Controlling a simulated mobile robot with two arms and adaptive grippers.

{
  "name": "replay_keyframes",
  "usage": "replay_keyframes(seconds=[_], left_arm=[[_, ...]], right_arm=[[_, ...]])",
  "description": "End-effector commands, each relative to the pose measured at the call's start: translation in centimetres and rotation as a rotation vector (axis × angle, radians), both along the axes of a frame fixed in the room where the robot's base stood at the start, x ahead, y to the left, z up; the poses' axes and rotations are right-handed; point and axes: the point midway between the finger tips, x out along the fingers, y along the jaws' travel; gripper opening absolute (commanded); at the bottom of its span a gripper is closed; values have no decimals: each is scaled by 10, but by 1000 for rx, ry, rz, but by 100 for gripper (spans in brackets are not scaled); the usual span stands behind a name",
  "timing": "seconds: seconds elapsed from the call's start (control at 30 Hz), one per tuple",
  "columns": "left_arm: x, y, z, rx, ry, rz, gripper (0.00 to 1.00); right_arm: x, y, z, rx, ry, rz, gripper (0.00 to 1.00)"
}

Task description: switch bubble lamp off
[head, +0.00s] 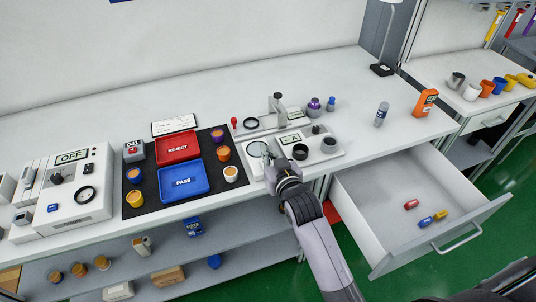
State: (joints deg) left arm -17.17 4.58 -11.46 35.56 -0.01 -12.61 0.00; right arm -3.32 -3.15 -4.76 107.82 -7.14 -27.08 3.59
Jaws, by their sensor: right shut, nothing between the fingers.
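My right gripper (277,160) is shut and empty. It is at the front of a light grey bench device (331,154), which has dark round knobs and a small display reading what looks like "A". The gripper covers part of the device's front left, so I cannot tell whether it touches it. No part is clearly marked as the bubble lamp, and I cannot tell whether any lamp is lit. My left gripper is not in view.
A black mat (153,196) holds a red REJECT tray (178,147), a blue PASS tray (183,181) and several small cups. A white box (87,205) reading OFF stands left. An open drawer (385,205) juts out at right. A desk lamp (381,69) stands behind.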

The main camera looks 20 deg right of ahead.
Motion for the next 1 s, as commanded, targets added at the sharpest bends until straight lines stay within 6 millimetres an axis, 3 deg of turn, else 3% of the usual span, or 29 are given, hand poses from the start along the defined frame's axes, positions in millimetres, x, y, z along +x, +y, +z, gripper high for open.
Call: replay_keyframes(seconds=[0.03,0.1,0.17,0.4,0.6,1.0], left_arm=[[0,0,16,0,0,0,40],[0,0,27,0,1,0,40],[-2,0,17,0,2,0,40],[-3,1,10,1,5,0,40],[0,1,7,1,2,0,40],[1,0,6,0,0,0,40]], right_arm=[[3,-1,17,0,-2,0,0],[6,-2,26,0,0,0,0],[-5,-2,20,1,2,0,0],[-50,-4,37,0,0,0,0],[-77,-5,48,-1,0,0,0],[-88,-5,54,0,0,1,0]])
